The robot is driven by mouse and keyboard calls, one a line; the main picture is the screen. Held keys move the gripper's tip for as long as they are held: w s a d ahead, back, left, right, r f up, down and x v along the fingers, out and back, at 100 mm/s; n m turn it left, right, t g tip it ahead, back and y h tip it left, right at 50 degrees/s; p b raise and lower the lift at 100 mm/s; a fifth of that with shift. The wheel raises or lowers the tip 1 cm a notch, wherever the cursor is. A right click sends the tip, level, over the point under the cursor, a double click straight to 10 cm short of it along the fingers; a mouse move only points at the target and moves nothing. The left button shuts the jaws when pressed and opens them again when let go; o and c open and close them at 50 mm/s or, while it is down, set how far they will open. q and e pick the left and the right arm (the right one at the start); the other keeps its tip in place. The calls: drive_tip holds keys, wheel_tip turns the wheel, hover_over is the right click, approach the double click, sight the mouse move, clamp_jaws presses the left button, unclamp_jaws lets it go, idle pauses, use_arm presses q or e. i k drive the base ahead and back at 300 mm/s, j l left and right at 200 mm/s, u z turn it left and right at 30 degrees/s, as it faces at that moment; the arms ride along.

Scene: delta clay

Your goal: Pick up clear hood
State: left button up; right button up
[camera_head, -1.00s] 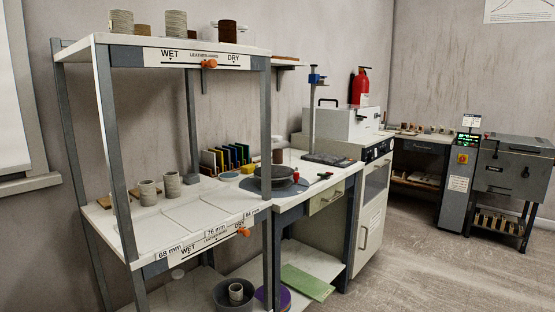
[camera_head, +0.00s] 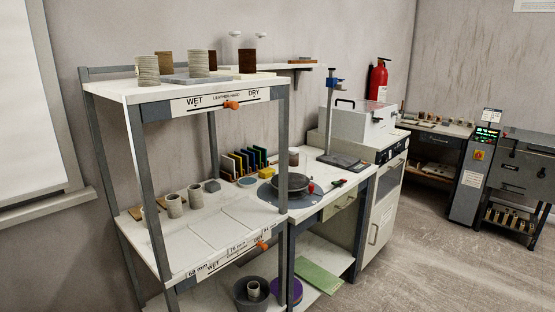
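No clear hood can be made out for certain. Two pale, see-through shapes with white tops, one at the left (camera_head: 232,48) and one at the right (camera_head: 260,46), show behind the top deck of the shelf rack (camera_head: 122,90). They may be clear hoods, but they are too small and faint to tell. They seem to stand near the wall shelf (camera_head: 303,66), and their lower parts are partly hidden by pots on the rack. Neither of my grippers is in view.
Grey and brown pots (camera_head: 148,70) stand on the rack's top deck; smaller pots (camera_head: 174,206) stand on its middle deck. A workbench (camera_head: 335,190) with a round dark wheel (camera_head: 290,182) adjoins the rack. Open floor (camera_head: 410,260) lies at the right.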

sight(297, 158)
drive_tip(key=i+l+u, duration=0.1)
drive_tip(key=u, duration=0.3)
drive_tip(key=i+l+u, duration=0.1)
drive_tip(key=u, duration=0.35)
drive_tip(key=l+u, duration=0.4)
drive_tip(key=i+l+u, duration=0.15)
drive_tip(key=l+u, duration=0.25)
drive_tip(key=l, duration=1)
drive_tip(key=l+u, duration=0.45)
drive_tip(key=l, duration=0.9)
drive_tip(key=k, duration=0.05)
